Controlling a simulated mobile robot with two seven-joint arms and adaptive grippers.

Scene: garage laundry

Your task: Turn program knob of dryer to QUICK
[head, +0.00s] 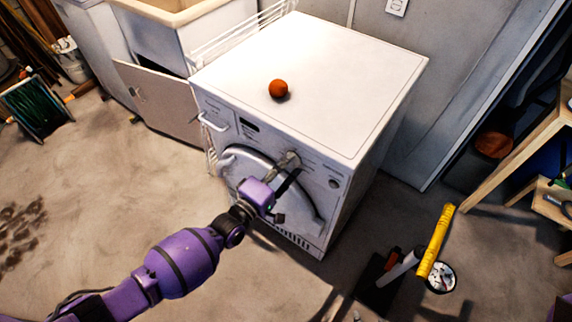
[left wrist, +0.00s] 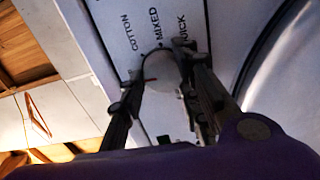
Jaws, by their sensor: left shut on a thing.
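The white dryer (head: 310,70) stands in the middle of the head view, with its control panel and round door facing my left arm. My left gripper (head: 287,167) is at the upper front of the panel. In the left wrist view its two fingers are shut on the pale round program knob (left wrist: 162,72), one on each side. The labels COTTON, MIXED and QUICK (left wrist: 181,28) show above the knob, with QUICK partly behind the right finger. A small red mark shows on the knob's left side; I cannot tell which label it points to. My right gripper is not in view.
An orange-brown ball (head: 278,89) lies on the dryer top. A smaller round dial (head: 334,183) is at the panel's right. A yellow-handled tool (head: 436,240) stands on the floor at right, near a wooden bench (head: 520,155). A sink cabinet (head: 165,40) is behind left. The left floor is mostly clear.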

